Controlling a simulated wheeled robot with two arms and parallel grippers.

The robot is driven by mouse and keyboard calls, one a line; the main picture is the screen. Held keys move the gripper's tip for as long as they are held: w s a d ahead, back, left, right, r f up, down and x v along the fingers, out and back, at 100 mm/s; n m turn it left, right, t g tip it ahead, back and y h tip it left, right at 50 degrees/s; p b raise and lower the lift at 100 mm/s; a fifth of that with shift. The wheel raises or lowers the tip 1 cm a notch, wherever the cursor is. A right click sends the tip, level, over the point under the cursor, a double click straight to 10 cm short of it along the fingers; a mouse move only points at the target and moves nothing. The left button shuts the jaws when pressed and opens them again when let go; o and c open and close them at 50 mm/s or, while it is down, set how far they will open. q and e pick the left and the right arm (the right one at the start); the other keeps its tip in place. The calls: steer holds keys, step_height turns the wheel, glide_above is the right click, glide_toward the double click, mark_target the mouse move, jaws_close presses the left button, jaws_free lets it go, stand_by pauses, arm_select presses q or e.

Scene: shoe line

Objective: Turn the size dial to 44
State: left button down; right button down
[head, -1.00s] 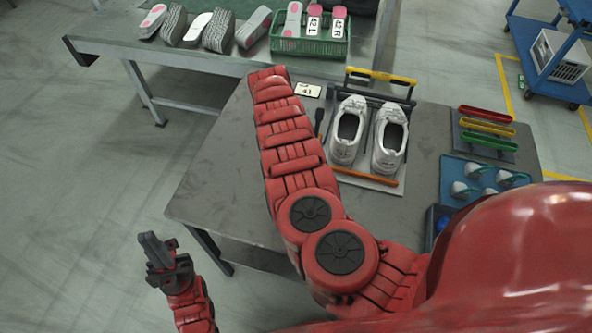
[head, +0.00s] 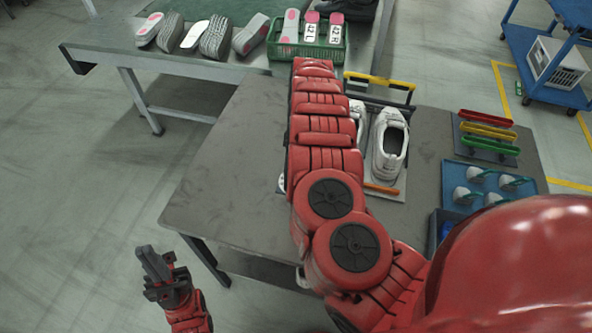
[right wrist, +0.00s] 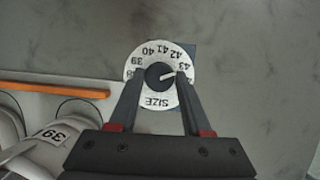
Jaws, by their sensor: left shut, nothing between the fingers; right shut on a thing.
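The size dial (right wrist: 138,87) is a white ring with black numbers and the word SIZE, upside down in the right wrist view. Its dark knob (right wrist: 157,78) has a white pointer aimed to the right, near 43. The 44 mark is hidden by a finger. My right gripper (right wrist: 160,76) is shut on the knob, one finger on each side. In the head view my right arm hides that gripper and most of the dial. My left gripper (head: 156,268) is shut and empty, left of the table and away from it.
A pair of white shoes (head: 389,150) stands on a board on the grey table (head: 235,150), near the dial. Coloured bars (head: 487,131) and a blue tray (head: 457,176) are at right. A green crate (head: 283,50) stands on the back bench. The table's left part is clear.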

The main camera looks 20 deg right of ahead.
steer(key=m+p, duration=0.1)
steer(key=m, duration=0.2)
steer(key=shift+s+t+y, duration=0.2)
steer(key=shift+t+y, duration=0.2)
steer(key=shift+m+p, duration=0.55)
steer(key=shift+m, duration=0.25)
steer(key=shift+f, duration=0.1)
steer(key=shift+c, duration=1.8)
jaws_free()
steer(key=shift+w, duration=0.1)
